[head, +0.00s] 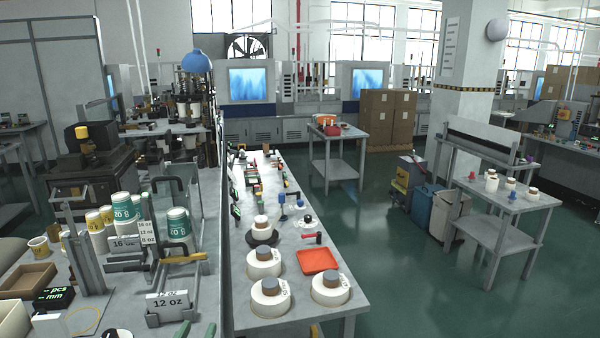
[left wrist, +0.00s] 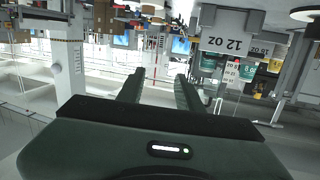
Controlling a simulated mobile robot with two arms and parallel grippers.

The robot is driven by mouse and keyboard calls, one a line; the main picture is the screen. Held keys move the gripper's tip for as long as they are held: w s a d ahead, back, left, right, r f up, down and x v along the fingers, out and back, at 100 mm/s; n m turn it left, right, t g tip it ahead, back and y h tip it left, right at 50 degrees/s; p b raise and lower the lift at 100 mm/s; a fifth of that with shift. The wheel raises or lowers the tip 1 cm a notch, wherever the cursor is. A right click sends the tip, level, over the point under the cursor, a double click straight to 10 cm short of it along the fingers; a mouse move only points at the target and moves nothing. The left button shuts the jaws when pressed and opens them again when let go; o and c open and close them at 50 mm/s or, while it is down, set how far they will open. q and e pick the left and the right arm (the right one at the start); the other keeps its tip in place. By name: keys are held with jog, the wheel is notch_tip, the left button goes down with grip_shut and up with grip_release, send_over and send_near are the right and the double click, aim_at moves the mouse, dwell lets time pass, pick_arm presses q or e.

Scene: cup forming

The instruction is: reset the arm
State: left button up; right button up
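The 12 oz holder (left wrist: 224,43) also shows there, to the right of the fingers. The rest of my left arm is out of the head view.
Stacked paper cups (head: 122,208) and metal holders crowd the left table. A cardboard tray (head: 28,280) and a digital readout (head: 54,297) sit at far left. On the right bench are white rolls (head: 268,298) and a red tray (head: 317,261).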

pick_arm(q)
jog(key=s+a+f+m+g, duration=0.1)
jog(key=s+f+g, duration=0.6)
jog(key=s+f, duration=0.45)
jog(key=s+f+g, duration=0.6)
jog(key=s+f, duration=0.2)
jog(key=s, duration=0.6)
jog(key=s+f+g, duration=0.2)
jog(key=s+f, duration=0.1)
jog(key=f, duration=2.6)
jog(key=s+a+f, duration=0.3)
jog(key=s+f, duration=1.1)
jog(key=s, duration=0.2)
jog(key=shift+m+g, duration=0.3)
jog(key=shift+g, duration=0.1)
